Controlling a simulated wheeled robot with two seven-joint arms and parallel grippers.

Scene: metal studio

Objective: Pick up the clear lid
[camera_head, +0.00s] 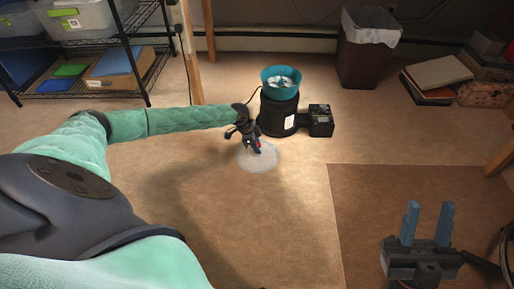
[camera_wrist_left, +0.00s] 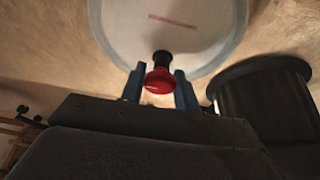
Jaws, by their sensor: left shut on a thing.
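The clear lid (camera_head: 250,161) is a round translucent disc beside the black machine in the head view. In the left wrist view the lid (camera_wrist_left: 128,28) fills the top middle, with a black-stemmed red knob (camera_wrist_left: 159,81) at its centre. My left gripper (camera_head: 257,148) is shut on this knob, one blue finger on each side of it (camera_wrist_left: 160,78). I cannot tell whether the lid touches the floor. My right gripper (camera_head: 429,206) is at the lower right, its two blue fingers apart and empty, far from the lid.
The black machine (camera_head: 276,117) carries a teal bowl (camera_head: 280,90) with pale contents, close behind the lid; its dark body (camera_wrist_left: 265,105) shows in the left wrist view. A bin (camera_head: 364,58), books (camera_head: 440,72) and a wire shelf (camera_head: 125,40) stand farther back. Open floor lies in front.

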